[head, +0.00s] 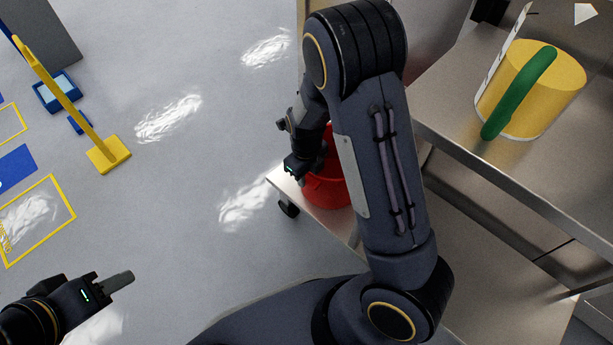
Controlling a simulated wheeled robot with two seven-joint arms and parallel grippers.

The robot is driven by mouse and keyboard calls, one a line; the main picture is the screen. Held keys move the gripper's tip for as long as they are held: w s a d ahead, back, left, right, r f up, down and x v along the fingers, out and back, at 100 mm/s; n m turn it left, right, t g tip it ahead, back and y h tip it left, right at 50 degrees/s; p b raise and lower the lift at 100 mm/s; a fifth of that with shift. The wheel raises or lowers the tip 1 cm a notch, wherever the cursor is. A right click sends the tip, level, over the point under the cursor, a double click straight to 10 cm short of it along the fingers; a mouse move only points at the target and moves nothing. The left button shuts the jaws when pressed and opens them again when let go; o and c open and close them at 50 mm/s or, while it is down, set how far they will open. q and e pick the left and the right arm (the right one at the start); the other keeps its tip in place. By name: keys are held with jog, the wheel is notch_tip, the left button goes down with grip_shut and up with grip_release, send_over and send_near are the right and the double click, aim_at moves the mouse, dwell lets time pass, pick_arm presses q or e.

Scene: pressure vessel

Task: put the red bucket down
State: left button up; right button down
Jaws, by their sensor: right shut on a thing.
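The red bucket (325,188) is in the middle of the head view, partly hidden behind my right arm. It appears to be on or just over the corner of a low light-coloured cart shelf (338,222); I cannot tell whether it touches. My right gripper (293,170) is at the bucket's upper left side and is shut on it; the exact grip point is hard to see. My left gripper (122,282) is at the lower left, over the floor and away from the bucket. Its fingers show edge-on, so its opening is unclear.
A steel table (450,110) stands at the right with a yellow container with a green handle (550,90) on it. A yellow post with a square base (108,154) and a blue box (57,92) are at the left. The floor between is clear.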

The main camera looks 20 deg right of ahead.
jog(key=shift+r, duration=0.1)
jog(key=c, duration=1.1)
grip_release()
jog(key=shift+c, duration=0.2)
notch_tip(320, 180, up, 12)
jog(key=p, duration=0.5)
jog(key=shift+p, duration=0.4)
jog(key=shift+a, duration=0.1)
